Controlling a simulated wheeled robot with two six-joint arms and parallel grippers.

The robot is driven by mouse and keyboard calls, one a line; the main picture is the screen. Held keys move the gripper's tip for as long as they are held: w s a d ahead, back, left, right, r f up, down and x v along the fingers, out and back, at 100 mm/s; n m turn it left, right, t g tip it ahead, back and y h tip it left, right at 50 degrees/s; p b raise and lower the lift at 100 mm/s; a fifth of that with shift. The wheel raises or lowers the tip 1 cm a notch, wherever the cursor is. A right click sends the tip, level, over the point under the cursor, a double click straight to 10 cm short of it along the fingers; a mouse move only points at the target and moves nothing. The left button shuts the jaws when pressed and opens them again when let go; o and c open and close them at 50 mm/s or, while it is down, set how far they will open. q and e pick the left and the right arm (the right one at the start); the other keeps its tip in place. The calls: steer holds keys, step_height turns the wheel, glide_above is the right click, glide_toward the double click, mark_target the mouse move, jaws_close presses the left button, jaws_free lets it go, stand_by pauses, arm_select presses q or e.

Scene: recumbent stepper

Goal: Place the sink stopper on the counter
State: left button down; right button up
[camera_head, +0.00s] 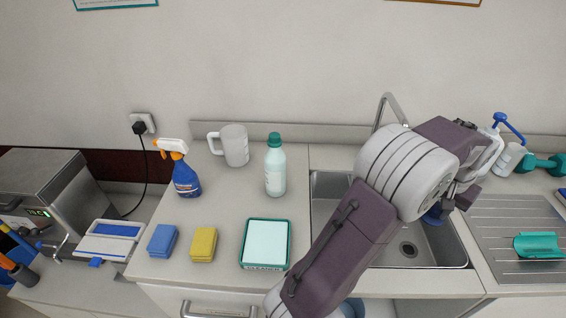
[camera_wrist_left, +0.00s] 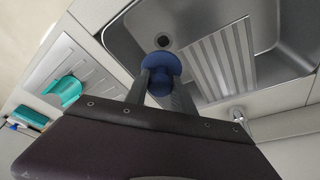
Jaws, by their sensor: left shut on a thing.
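The sink stopper (camera_head: 433,216) is blue and shows partly behind my left arm, over the sink basin in the head view. My left gripper (camera_head: 452,200) is shut on it. In the left wrist view the round blue stopper (camera_wrist_left: 160,68) sits between the two dark fingers of the gripper (camera_wrist_left: 161,88), with the drain hole just beyond. The counter (camera_head: 210,278) is the pale worktop left of the sink. The steel sink (camera_head: 330,188) has an open drain at its bottom. My right gripper is not in view.
On the counter stand a spray bottle (camera_head: 186,178), white mug (camera_head: 235,146), green-capped bottle (camera_head: 275,168), blue sponges (camera_head: 162,240), yellow sponges (camera_head: 203,244) and a green-rimmed tray (camera_head: 265,243). The counter's middle is clear. A ribbed drainboard (camera_head: 500,222) holds a teal scoop (camera_head: 538,245). The faucet (camera_head: 385,105) rises behind the sink.

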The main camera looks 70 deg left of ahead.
arm_select(q)
steer(key=s+d+f+m, duration=0.1)
steer(key=s+d+f, duration=0.1)
steer(key=s, duration=0.1)
steer(key=s+d+f+m, duration=0.1)
steer(key=s+d+f, duration=0.1)
steer(key=s+d, duration=0.1)
steer(key=s+d+f+m, duration=0.1)
steer(key=s+d+f, duration=0.1)
steer(key=s+d, duration=0.1)
steer(key=shift+s+f+h, duration=0.1)
steer(key=shift+s+h, duration=0.3)
steer(key=shift+s, duration=0.45)
steer(key=shift+s+a+f, duration=0.1)
steer(key=a+r+n+g+y+p, duration=0.1)
steer(key=a+r+n+p, duration=0.45)
steer(key=a, duration=0.55)
steer(key=a+r+n+y+p, duration=0.1)
steer(key=a+r+n+p, duration=0.3)
steer(key=a+r, duration=0.5)
steer(key=a+r+n+g+y+p, duration=0.1)
steer(key=a+r+n+p, duration=0.35)
steer(key=a, duration=0.85)
steer(key=s+a+f+n+b, duration=0.1)
steer(key=s+a+f+n, duration=0.15)
steer(key=a, duration=0.25)
step_height(320, 180, down, 9)
steer(key=s+a+g+b, duration=0.1)
steer(key=b, duration=0.5)
steer(key=shift+a, duration=0.15)
